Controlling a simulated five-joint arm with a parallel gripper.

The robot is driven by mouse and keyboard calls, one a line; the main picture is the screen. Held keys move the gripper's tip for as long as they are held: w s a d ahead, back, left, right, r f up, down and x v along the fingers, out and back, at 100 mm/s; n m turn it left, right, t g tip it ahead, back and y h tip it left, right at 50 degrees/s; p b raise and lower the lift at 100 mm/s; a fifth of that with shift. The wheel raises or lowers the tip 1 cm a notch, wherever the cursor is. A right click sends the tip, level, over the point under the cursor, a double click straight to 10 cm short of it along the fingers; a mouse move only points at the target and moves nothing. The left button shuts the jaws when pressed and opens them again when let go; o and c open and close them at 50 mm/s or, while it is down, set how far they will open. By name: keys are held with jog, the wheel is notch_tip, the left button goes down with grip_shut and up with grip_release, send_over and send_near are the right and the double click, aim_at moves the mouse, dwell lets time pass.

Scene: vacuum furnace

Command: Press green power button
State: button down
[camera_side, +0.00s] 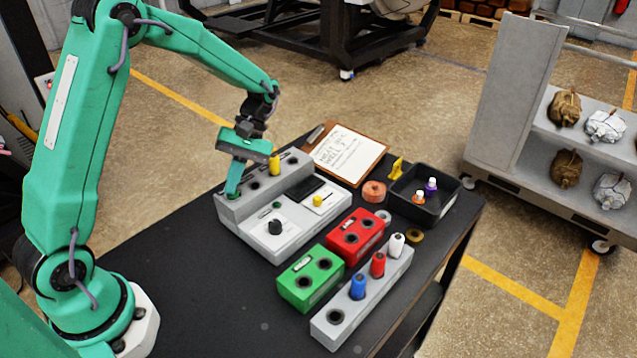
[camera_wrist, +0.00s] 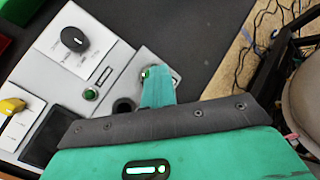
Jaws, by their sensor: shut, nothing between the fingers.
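The grey control console (camera_side: 288,243) stands on the dark table. My gripper (camera_side: 232,193) is shut and empty, pointing down at the console's raised left end. A green round button (camera_side: 233,197) shows right at the fingertips, partly hidden by them. In the wrist view, my gripper (camera_wrist: 157,72) covers part of this green button (camera_wrist: 146,73). I cannot tell whether the tips touch it or whether it is pressed. A second green button (camera_wrist: 91,94) sits near the black knob (camera_wrist: 74,39), apart from my fingers; it also shows in the side view (camera_side: 277,205).
The console also has a yellow knob (camera_side: 317,201), a dark screen (camera_side: 307,189) and a yellow peg (camera_side: 275,165). Green (camera_side: 311,278) and red (camera_side: 356,234) blocks, a grey peg rack (camera_side: 335,330), a black tray (camera_side: 440,205) and a clipboard (camera_side: 348,153) stand around it.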

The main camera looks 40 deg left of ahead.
jog(key=shift+r, duration=0.55)
dwell(0.4)
jog(key=shift+r, duration=2.85)
jog(key=shift+r, duration=0.1)
jog(key=s+d+r+m+t+y, duration=0.1)
jog(key=s+d+r+m+t, duration=0.4)
jog(key=s+r+m+t, duration=0.3)
jog(key=s+m+t, duration=0.3)
jog(key=s+t, duration=0.1)
jog(key=t, duration=0.1)
jog(key=shift+r, duration=0.2)
